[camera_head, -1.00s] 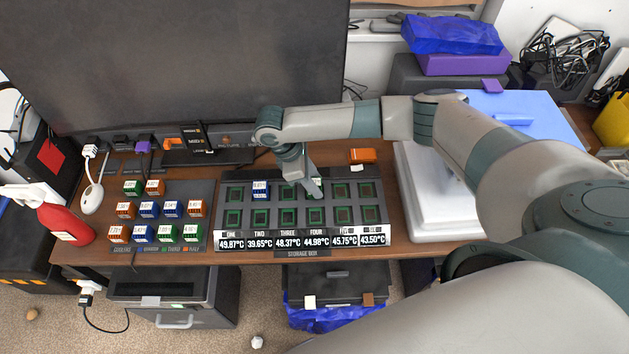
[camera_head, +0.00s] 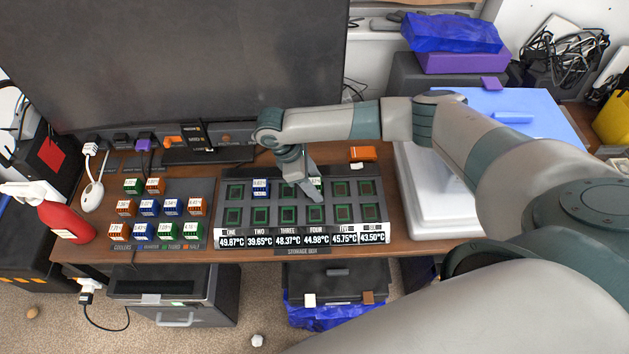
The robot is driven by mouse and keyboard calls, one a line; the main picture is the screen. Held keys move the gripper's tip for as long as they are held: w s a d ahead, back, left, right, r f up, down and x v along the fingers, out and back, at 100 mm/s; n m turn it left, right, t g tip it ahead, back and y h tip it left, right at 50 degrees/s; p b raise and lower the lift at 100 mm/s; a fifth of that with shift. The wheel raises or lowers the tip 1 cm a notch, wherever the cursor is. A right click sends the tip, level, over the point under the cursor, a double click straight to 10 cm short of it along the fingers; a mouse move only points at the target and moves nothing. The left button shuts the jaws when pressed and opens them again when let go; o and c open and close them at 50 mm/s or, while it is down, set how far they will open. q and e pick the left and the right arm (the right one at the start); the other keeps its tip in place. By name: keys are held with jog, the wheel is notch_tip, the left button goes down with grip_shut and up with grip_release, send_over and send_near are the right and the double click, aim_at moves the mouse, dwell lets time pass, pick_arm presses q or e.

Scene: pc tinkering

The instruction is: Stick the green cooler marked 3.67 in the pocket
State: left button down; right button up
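A small green cooler (camera_head: 319,184) with a white label shows beside my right gripper (camera_head: 311,192), at the upper pocket of column FOUR on the dark board (camera_head: 375,213). Its label is too small to read, and the gripper partly hides it. I cannot tell whether it is fully seated or whether the fingers still touch it. A blue cooler (camera_head: 260,187) sits in the upper pocket of column TWO. Other green coolers stand on the left rack: one at the top left (camera_head: 132,186) and two in the front row (camera_head: 166,231). My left gripper is out of view.
Orange and blue coolers also fill the left rack (camera_head: 207,190). A red spray bottle (camera_head: 65,222) stands at the table's left end. A large dark monitor (camera_head: 190,65) rises behind. An orange block (camera_head: 362,153) lies behind the board, and a white case (camera_head: 435,200) stands at right.

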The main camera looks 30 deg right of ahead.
jog(key=shift+w+d+r, duration=0.15)
jog(key=shift+w, duration=0.1)
jog(key=shift+w+a+r, duration=0.2)
jog(key=shift+w+r, duration=0.05)
jog(key=shift+r, duration=0.25)
jog(key=b+v, duration=0.2)
jog(key=v, duration=1.4)
jog(key=shift+s+b, duration=0.3)
dwell(1.2)
